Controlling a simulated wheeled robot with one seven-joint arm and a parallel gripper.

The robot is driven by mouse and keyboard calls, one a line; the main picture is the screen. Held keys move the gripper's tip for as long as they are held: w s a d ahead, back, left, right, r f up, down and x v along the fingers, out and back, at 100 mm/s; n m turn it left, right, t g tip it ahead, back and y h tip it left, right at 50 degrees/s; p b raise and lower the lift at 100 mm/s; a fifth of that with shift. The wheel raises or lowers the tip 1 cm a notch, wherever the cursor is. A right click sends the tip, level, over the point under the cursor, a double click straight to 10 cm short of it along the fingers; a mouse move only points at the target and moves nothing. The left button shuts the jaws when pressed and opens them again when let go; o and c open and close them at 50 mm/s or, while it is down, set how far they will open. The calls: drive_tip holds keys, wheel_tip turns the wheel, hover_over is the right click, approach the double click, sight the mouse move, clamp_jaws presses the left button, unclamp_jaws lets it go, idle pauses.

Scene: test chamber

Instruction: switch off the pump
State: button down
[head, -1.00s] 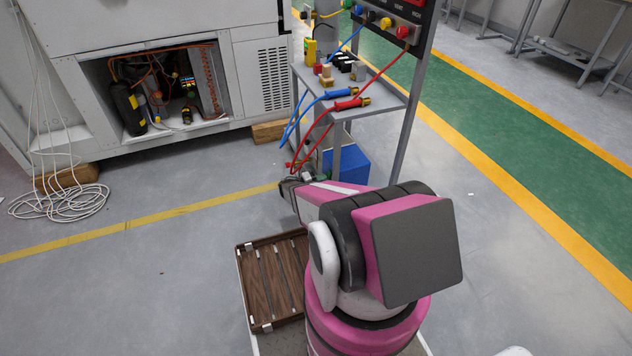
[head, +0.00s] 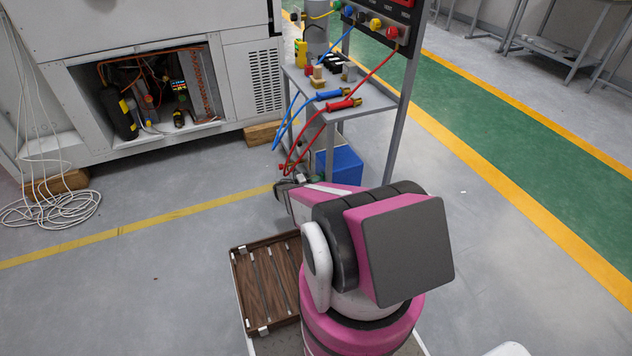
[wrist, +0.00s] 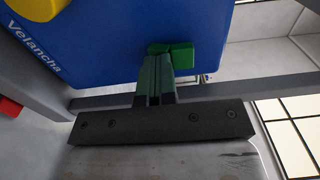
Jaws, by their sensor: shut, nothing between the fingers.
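A blue box (head: 340,163), which may be the pump, stands low under the trolley in the head view. In the wrist view its blue face (wrist: 110,60) carries white lettering, "Velancha", and a green two-part rocker or button (wrist: 172,53). My gripper (wrist: 159,62) is shut and empty, its fingertips at the green part and overlapping its left half. I cannot tell whether they touch it or which way it is set. In the head view my gripper (head: 284,188) is small, in front of the trolley, its fingers unclear.
A metal trolley (head: 375,100) with upright posts stands over the box, carrying red (head: 345,105) and blue (head: 330,95) cable handles. Their hoses hang near my gripper. A brown slatted tray (head: 240,290) lies beside my arm. The floor at left is clear up to the coiled white cable (head: 50,210).

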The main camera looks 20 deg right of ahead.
drive_tip(key=a, duration=1)
drive_tip(key=shift+s+a, duration=0.2)
drive_tip(key=shift+a, duration=0.2)
